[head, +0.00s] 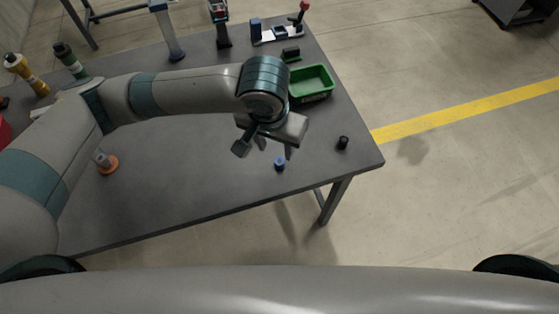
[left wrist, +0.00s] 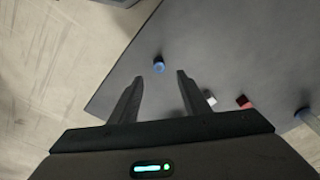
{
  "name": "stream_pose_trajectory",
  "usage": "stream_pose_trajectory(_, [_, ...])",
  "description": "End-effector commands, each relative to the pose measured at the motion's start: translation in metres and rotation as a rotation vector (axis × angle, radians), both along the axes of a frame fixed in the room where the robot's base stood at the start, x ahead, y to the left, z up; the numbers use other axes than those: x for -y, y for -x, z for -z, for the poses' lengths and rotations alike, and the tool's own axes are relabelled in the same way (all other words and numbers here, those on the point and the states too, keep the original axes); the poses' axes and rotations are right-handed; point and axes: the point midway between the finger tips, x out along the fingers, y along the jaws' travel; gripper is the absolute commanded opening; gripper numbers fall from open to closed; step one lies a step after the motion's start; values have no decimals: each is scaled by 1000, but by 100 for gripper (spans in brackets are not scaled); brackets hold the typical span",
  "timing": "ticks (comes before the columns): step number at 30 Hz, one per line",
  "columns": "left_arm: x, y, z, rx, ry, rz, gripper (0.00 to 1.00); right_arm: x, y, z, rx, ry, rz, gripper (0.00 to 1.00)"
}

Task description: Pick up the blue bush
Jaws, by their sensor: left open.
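The blue bush (head: 280,163) is a small blue cylinder standing on the dark grey table near its front edge. In the left wrist view the blue bush (left wrist: 158,64) lies just beyond and between the fingertips. My left gripper (head: 265,150) is above the table, close to the bush and apart from it. It also shows in the left wrist view (left wrist: 160,77), its two fingers spread with nothing between them. My right gripper is not in view.
A black cylinder (head: 343,142) stands at the right end of the table (head: 200,190). A green bin (head: 325,82) is behind it. An orange-based part (head: 107,164) stands at left. A white block (left wrist: 210,97) and a red block (left wrist: 243,101) show in the wrist view.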

Motion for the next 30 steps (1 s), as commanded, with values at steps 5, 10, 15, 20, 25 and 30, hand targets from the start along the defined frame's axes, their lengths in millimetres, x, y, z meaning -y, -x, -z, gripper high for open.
stream_pose_trajectory(5, [1, -4, 25, -1, -2, -2, 43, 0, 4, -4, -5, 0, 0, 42])
stream_pose_trajectory(10, [2, -5, 34, 0, -1, 0, 43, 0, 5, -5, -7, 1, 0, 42])
stream_pose_trajectory(15, [2, -5, 34, 0, 0, 0, 43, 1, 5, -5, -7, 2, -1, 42])
stream_pose_trajectory(20, [2, -5, 35, 0, 0, 0, 43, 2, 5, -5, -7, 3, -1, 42])
stream_pose_trajectory(25, [3, -7, 44, -2, -2, -1, 43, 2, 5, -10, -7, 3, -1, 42])
stream_pose_trajectory(30, [7, -11, 64, -2, -4, -1, 43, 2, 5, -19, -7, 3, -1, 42])
